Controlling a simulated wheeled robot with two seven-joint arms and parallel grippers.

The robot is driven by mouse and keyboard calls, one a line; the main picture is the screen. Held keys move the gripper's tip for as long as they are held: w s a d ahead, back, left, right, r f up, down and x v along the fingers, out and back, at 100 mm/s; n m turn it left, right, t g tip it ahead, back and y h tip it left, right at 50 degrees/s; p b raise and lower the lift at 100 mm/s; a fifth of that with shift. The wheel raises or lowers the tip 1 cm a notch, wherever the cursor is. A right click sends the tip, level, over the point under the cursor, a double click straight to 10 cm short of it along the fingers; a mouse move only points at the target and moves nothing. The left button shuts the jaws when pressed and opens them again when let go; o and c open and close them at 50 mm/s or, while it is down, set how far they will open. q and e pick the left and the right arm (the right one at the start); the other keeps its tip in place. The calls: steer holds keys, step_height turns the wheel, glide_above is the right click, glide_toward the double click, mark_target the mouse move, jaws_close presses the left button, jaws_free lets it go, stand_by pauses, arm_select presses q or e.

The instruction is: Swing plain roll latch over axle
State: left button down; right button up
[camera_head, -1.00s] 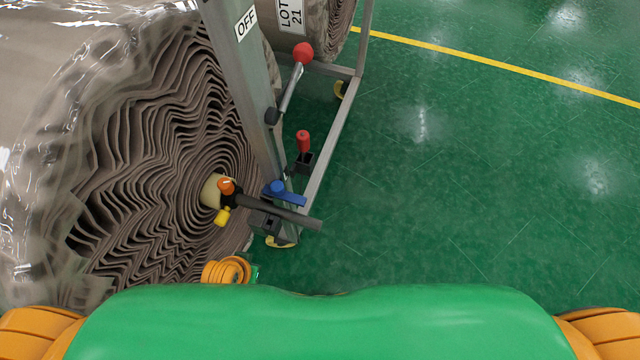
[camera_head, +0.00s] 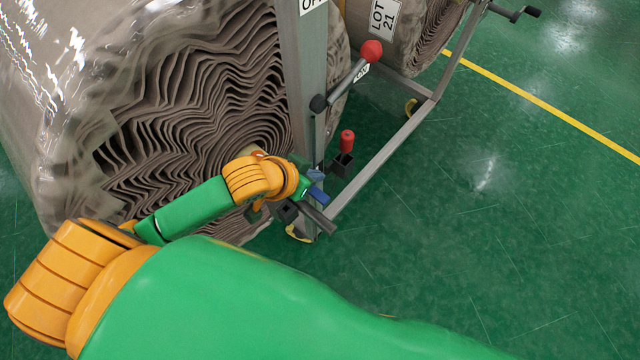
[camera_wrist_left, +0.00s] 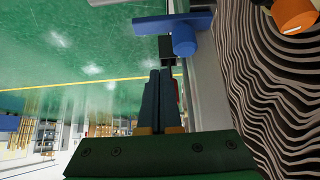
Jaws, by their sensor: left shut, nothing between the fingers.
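The big brown roll (camera_head: 190,110) in clear wrap fills the left of the head view, with its wavy layered end facing me. A dark grey axle (camera_head: 316,217) sticks out past the grey frame post. A blue latch (camera_head: 317,195) sits on the post by the axle; in the left wrist view the blue latch (camera_wrist_left: 184,36) lies just beyond my fingers. My left gripper (camera_wrist_left: 158,78) is shut and empty, with a visible gap to the latch. In the head view my left gripper (camera_head: 304,184) is beside the latch, partly hiding it and the roll's hub. My right gripper is not in view.
A red-knobbed lever (camera_head: 370,52) and a red-topped handle (camera_head: 347,141) stand on the frame near the latch. An orange knob (camera_wrist_left: 293,14) is near the roll in the wrist view. A second roll labelled LOT 21 (camera_head: 383,17) is behind. Green floor on the right is clear.

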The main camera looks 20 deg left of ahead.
mark_target(320, 190)
arm_select(q)
steer(key=b+x, duration=0.2)
steer(key=x, duration=0.7)
steer(key=s+p, duration=0.1)
steer(key=s, duration=0.1)
steer(key=s+a+p, duration=0.1)
steer(key=s, duration=0.1)
steer(key=shift+w, duration=0.1)
